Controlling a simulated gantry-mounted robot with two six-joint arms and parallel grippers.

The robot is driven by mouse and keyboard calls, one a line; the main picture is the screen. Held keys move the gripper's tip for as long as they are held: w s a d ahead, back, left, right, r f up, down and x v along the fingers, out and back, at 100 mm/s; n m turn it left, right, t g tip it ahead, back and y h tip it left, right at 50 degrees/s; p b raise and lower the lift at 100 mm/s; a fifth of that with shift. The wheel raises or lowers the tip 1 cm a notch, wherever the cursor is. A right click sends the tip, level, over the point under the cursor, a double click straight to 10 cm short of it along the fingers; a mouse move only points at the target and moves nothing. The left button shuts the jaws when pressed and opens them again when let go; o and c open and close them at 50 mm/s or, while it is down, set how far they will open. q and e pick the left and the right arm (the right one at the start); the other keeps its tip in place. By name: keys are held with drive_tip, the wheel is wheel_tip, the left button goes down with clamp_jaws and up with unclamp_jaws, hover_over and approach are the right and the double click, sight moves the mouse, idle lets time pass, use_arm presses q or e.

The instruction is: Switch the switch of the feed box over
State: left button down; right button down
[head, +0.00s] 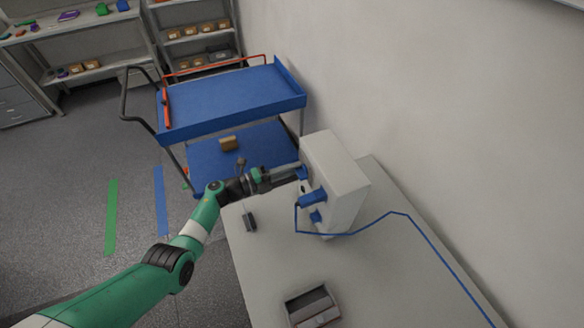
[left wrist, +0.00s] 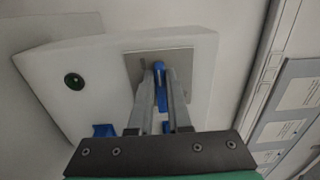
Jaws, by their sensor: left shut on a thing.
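The feed box (head: 347,182) is a white box standing on the grey table against the wall. In the left wrist view its white face (left wrist: 110,65) carries a grey metal plate (left wrist: 134,70) with a blue switch lever (left wrist: 160,88), and a dark green round lamp or button (left wrist: 74,81). My left gripper (head: 297,173) reaches the box's left-facing side. In the left wrist view its two fingers (left wrist: 160,98) stand on either side of the blue lever, shut on it. The fingers partly cover the lever and plate. My right gripper is not in view.
A blue plug (head: 313,198) sits in the box below the gripper, with a blue cable (head: 408,216) across the table. A small dark object (head: 250,222) and an open grey tray (head: 291,310) lie on the table. A blue cart (head: 235,100) stands behind.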

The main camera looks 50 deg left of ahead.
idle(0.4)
use_arm(q)
drive_tip(key=c, duration=0.9)
unclamp_jaws()
drive_tip(key=shift+o, duration=0.2)
drive_tip(key=shift+s, duration=0.1)
drive_tip(key=p+v, duration=0.2)
drive_tip(key=v, duration=0.9)
drive_tip(key=shift+s, duration=0.2)
drive_tip(key=shift+a, duration=0.1)
